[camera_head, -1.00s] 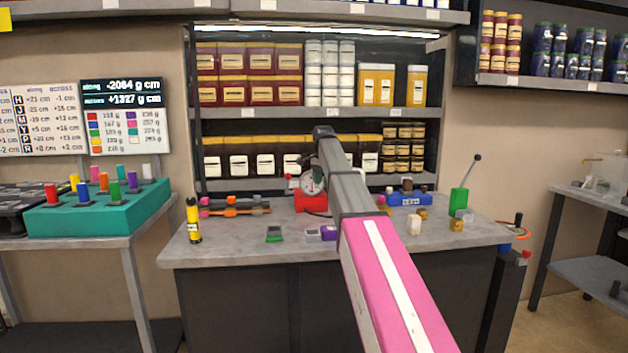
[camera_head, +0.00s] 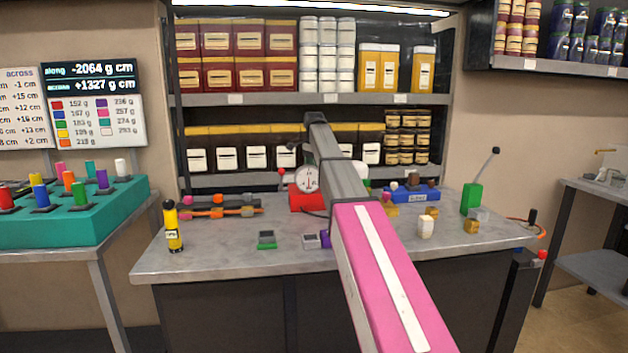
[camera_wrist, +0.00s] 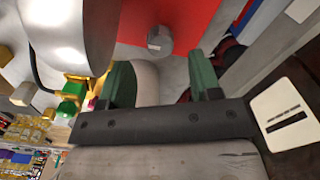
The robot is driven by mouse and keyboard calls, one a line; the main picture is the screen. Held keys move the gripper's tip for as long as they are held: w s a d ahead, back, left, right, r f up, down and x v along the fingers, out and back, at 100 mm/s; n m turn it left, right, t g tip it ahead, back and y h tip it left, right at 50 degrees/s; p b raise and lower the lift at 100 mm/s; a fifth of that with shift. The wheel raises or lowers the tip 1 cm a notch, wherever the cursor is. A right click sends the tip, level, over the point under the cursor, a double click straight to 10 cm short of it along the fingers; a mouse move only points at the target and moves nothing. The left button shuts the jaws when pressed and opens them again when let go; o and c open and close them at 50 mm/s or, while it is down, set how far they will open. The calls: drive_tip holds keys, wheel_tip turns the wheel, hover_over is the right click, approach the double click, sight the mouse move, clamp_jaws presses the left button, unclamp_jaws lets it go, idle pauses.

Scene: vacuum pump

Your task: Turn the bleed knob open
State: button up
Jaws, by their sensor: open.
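In the wrist view, a small grey round knob (camera_wrist: 159,40) stands out from a red surface (camera_wrist: 193,22) just beyond my fingertips. I cannot tell for certain that it is the bleed knob. My gripper (camera_wrist: 162,70) has its two green fingers spread apart, with a pale rounded part (camera_wrist: 147,84) showing between them. The knob is not between the fingers. A large silver rounded body (camera_wrist: 70,35) fills the upper left. In the head view, the round white gauge (camera_head: 307,179) and red base (camera_head: 299,199) stand on the bench, partly behind my arm, which hides my gripper.
The grey bench (camera_head: 200,262) has a clear front left. A yellow-black bottle (camera_head: 173,228), a green block with a lever (camera_head: 470,198), a blue block (camera_head: 408,196) and small parts stand around. Stocked shelves (camera_head: 250,98) rise close behind.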

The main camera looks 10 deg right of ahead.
sight(314, 178)
drive_tip(key=shift+f, duration=2.6)
drive_tip(key=c, duration=0.9)
